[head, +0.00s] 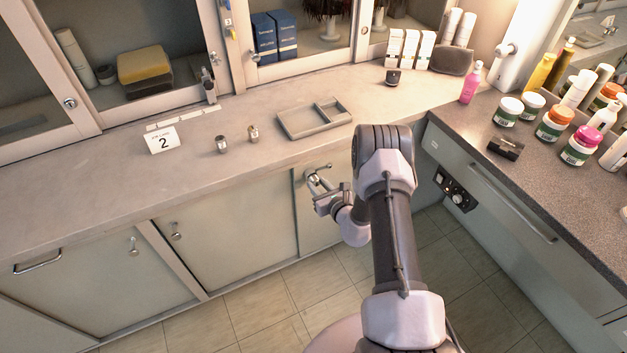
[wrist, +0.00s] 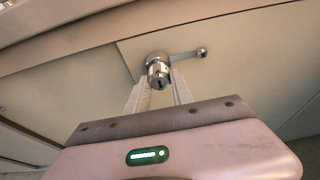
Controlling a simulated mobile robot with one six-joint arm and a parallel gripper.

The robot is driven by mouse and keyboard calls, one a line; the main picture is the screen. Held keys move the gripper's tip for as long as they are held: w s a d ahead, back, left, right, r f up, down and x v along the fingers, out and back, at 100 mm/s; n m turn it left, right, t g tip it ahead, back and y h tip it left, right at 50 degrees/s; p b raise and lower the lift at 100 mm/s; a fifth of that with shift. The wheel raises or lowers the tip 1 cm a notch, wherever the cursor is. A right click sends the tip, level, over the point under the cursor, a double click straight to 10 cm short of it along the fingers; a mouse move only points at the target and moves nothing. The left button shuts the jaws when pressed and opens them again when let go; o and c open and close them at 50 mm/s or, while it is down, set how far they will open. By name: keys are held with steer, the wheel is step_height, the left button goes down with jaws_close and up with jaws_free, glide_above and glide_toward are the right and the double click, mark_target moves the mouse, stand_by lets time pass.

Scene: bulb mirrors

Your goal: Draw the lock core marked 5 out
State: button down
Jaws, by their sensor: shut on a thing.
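A shiny metal lock core (wrist: 158,74) sits at the front of a cabinet door below the counter, with a lever handle (wrist: 188,53) reaching to the right of it. My gripper (wrist: 160,88) has one finger on each side of the core and is shut on it. In the head view my gripper (head: 318,190) is at the small door under the tray, and the lock fitting (head: 313,178) shows just above it. I cannot read a mark 5 on the core. Whether the core is still seated in the door is not clear.
On the counter are two small metal cylinders (head: 221,144) (head: 253,133), a card marked 2 (head: 163,140) and a grey divided tray (head: 290,130). The dark side counter (head: 465,135) at right holds jars and bottles. The tiled floor (head: 265,318) in front is clear.

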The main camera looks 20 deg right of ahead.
steer(key=shift+s, duration=0.2)
steer(key=c, duration=1)
jaws_free()
steer(key=shift+c, duration=0.2)
